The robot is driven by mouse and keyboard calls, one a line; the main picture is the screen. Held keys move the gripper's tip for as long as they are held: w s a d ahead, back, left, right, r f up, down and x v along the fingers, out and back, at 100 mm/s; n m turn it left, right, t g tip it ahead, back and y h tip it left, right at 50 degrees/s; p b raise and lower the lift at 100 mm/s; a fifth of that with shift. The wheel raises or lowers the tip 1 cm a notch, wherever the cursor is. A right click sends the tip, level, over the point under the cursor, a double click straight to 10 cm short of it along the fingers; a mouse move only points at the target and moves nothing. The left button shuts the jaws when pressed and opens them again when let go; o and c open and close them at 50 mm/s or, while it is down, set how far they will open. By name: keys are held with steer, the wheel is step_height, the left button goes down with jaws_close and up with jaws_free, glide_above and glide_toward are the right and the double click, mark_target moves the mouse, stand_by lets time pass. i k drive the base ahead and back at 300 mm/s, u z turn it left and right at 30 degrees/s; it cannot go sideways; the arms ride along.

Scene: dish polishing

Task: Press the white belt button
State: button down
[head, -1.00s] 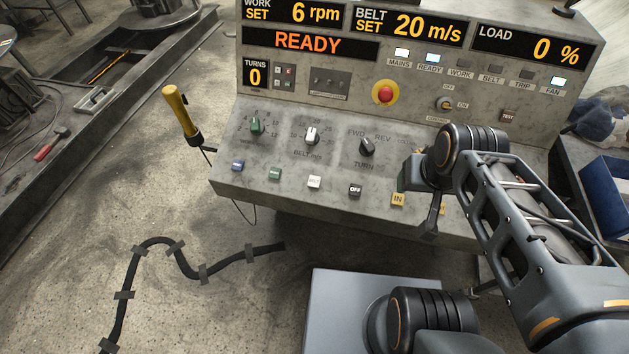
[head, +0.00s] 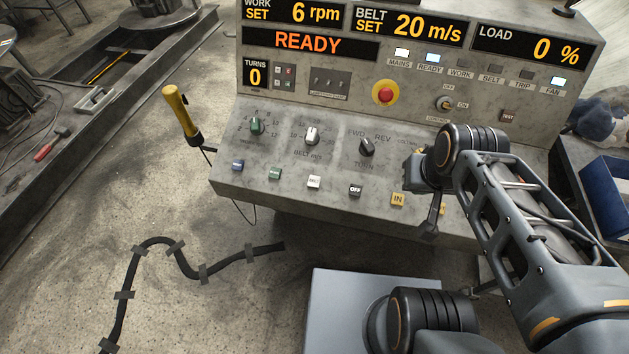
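The white belt button (head: 314,182) sits in the row along the front of the sloped grey control panel (head: 290,205), between the green button (head: 275,174) and the black OFF button (head: 356,190). Nothing covers it. My gripper (head: 431,222) is at the right of the panel, beyond the yellow IN button (head: 398,199), well apart from the white button. It hangs downward near the panel's front edge. Only a dark narrow part of it shows side-on, so I cannot tell whether it is open or shut.
The display reads READY (head: 308,40), and the MAINS, READY and FAN lamps are lit. A red stop button (head: 385,93), three knobs and a yellow-handled lever (head: 180,112) stand around the buttons. A black cable (head: 180,258) lies on the floor. The space above the white button is free.

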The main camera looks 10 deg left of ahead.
mark_target(313, 181)
steer(key=z, duration=2.85)
steer(key=k, duration=1.45)
steer(key=u, duration=2.35)
